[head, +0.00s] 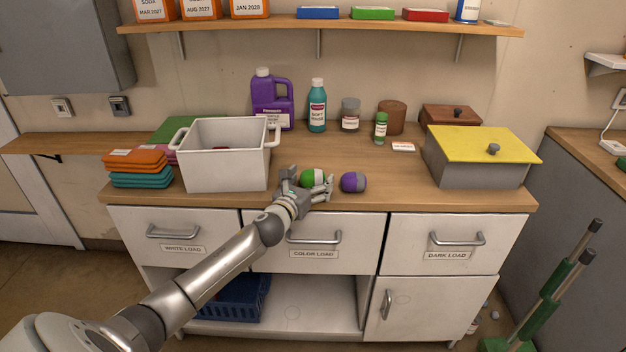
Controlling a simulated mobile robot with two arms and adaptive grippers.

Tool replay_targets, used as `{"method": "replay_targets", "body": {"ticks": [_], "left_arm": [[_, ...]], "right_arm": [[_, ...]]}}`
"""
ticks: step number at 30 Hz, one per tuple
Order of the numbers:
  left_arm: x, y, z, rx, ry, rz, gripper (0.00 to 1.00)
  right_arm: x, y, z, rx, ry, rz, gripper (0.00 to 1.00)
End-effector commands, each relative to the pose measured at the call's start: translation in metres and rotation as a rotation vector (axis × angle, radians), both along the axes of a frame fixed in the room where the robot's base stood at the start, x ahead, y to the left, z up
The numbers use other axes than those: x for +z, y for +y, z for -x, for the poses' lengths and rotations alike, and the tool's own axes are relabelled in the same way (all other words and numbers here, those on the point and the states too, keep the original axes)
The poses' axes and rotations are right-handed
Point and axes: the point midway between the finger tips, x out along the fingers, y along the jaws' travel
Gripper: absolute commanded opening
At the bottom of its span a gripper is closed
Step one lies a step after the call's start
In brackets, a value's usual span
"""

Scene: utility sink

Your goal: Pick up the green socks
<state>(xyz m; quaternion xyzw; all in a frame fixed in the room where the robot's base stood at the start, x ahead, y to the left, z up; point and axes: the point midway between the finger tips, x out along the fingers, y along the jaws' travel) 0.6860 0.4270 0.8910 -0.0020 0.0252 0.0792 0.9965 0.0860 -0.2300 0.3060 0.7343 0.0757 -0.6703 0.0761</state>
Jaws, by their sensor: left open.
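The green socks (309,177), a rolled green and white ball, lie on the wooden counter near its front edge. My left gripper (311,183) is open at the socks, with its fingers on either side of them and covering part of them. I cannot tell whether the fingers touch the socks. A purple and grey sock ball (353,182) lies just to the right of the gripper. My right gripper is not in view.
A white bin (228,158) stands close to the left of the gripper. A grey box with a yellow lid (480,160) stands at the right. Bottles, including a purple jug (272,104), stand at the back. Folded cloths (137,170) lie far left. The counter (400,185) right of the sock balls is clear.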

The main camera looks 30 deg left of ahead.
Motion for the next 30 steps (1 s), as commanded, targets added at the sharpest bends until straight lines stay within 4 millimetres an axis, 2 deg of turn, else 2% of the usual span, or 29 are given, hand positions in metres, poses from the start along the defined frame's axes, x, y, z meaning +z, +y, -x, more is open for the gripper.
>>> {"method": "replay_targets", "body": {"ticks": [4,13,25,30], "left_arm": [[-0.0004,0.0017,-0.0123,-0.001,0.0,0.0,0.86],[-0.0008,0.0016,-0.0149,-0.002,0.0,0.0,0.86],[-0.0007,0.0017,-0.0147,-0.001,0.0,0.0,0.37],[-0.0003,0.0018,-0.0147,-0.002,0.0,0.0,0.37]], "right_arm": [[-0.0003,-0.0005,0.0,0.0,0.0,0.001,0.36],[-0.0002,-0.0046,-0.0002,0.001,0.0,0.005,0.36],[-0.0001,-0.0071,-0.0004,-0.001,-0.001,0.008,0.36],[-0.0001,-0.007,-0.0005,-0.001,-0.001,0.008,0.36]]}}
